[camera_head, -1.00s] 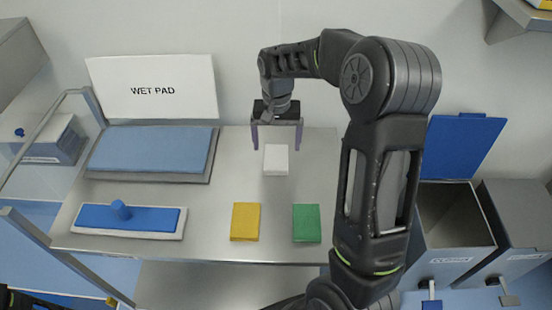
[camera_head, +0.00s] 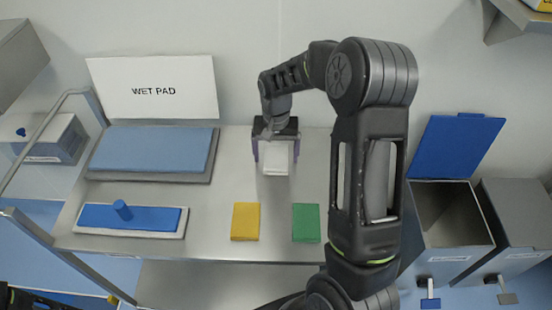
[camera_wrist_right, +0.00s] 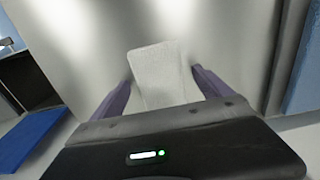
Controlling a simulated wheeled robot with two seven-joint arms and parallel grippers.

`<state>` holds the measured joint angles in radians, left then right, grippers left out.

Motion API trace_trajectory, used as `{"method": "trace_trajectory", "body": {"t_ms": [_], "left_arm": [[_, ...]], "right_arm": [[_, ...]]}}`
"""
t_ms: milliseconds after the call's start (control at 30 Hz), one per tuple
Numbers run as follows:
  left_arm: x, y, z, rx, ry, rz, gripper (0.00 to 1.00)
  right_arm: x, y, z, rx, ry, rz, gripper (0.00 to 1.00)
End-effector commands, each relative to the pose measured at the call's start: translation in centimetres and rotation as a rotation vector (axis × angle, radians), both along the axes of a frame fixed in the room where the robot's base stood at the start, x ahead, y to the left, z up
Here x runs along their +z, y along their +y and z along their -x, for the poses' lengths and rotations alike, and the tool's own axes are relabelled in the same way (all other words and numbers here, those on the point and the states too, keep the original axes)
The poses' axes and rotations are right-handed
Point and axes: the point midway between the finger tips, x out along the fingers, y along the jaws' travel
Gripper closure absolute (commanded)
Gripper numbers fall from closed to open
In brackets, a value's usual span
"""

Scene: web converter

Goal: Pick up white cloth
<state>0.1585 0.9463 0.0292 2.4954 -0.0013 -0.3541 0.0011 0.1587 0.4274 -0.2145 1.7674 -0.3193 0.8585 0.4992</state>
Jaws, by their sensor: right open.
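The white cloth (camera_head: 276,166) is a small folded block lying on the steel table, behind the yellow and green cloths. My right gripper (camera_head: 276,158) is open above it, with one finger on each side of the cloth. In the right wrist view the white cloth (camera_wrist_right: 160,75) lies between the two purple fingers (camera_wrist_right: 162,92), with a gap visible on both sides. Part of the cloth's near end is hidden by the gripper body there. My left gripper does not show clearly; only a dark bit of an arm is at the lower left corner of the head view.
A yellow cloth (camera_head: 245,222) and a green cloth (camera_head: 306,223) lie near the table's front edge (camera_head: 220,254). A blue mop pad with a knob (camera_head: 150,218) and a blue wet pad tray (camera_head: 150,150) are on the left. An open bin (camera_head: 450,215) stands at the right.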

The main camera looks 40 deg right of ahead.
Motion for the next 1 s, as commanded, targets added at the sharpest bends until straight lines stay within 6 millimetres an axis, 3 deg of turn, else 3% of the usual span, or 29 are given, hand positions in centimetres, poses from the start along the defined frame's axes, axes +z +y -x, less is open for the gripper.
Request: {"method": "trace_trajectory", "body": {"t_ms": [133, 900, 1000], "left_arm": [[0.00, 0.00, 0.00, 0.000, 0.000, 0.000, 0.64], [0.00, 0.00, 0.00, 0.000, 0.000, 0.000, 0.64], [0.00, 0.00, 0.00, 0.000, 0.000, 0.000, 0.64]], "right_arm": [[0.02, -0.01, -0.01, 0.000, 0.000, 0.000, 0.12], [0.02, 0.00, 0.00, 0.000, 0.000, 0.000, 0.75], [0.02, -0.01, -0.01, 0.000, 0.000, 0.000, 0.76]]}}
